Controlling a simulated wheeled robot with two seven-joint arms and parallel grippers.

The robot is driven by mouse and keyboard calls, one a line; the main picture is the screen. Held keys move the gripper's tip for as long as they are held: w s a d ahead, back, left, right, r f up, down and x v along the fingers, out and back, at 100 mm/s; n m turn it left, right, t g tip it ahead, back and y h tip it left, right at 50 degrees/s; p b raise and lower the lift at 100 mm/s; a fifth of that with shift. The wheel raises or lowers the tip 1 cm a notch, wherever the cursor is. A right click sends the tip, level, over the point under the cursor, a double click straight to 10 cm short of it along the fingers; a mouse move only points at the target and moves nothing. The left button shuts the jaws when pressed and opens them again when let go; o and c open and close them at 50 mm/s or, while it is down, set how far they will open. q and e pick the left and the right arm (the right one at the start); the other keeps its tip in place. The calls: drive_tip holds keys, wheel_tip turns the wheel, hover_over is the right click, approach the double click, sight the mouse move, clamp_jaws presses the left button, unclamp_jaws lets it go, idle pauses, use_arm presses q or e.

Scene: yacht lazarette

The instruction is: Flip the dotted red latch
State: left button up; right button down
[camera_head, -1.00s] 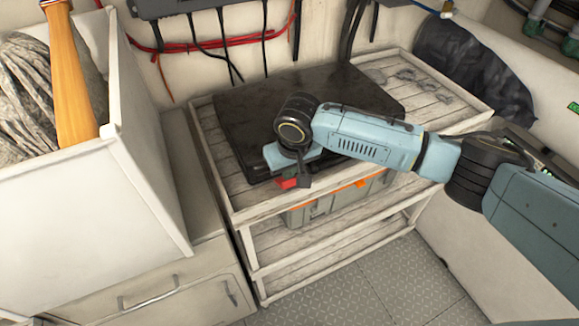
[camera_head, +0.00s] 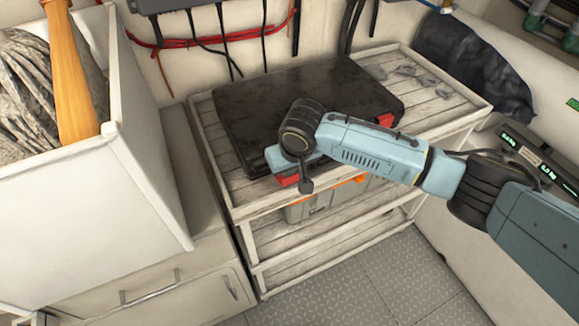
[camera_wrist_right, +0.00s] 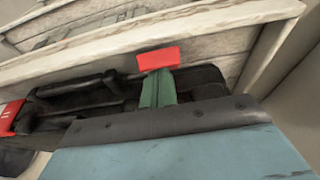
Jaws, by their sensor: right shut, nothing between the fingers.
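A black case (camera_head: 318,95) lies flat on the top shelf of a slatted rack. A red latch (camera_head: 286,181) shows at its front edge on the left, and another red latch (camera_head: 386,120) farther right. My right gripper (camera_head: 306,186) is shut and empty beside the left one, partly covering it. In the right wrist view, a plain-looking red latch (camera_wrist_right: 158,59) is right at the greenish fingertips (camera_wrist_right: 158,88); contact is unclear. A second red latch (camera_wrist_right: 14,117) with small pale marks is at the left edge. I cannot make out dots. My left gripper is not in view.
A grey box with orange latches (camera_head: 315,205) stands on the shelf below. A white bin (camera_head: 100,190) with a wooden handle is at left. Cables (camera_head: 220,35) hang behind the rack, and a dark bag (camera_head: 475,70) lies at the back right.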

drive_tip(key=shift+s+d+r+p, duration=0.25)
drive_tip(key=shift+r+p, duration=0.2)
drive_tip(key=shift+p, duration=0.55)
drive_tip(key=v, duration=1.3)
drive_tip(key=shift+p, duration=0.35)
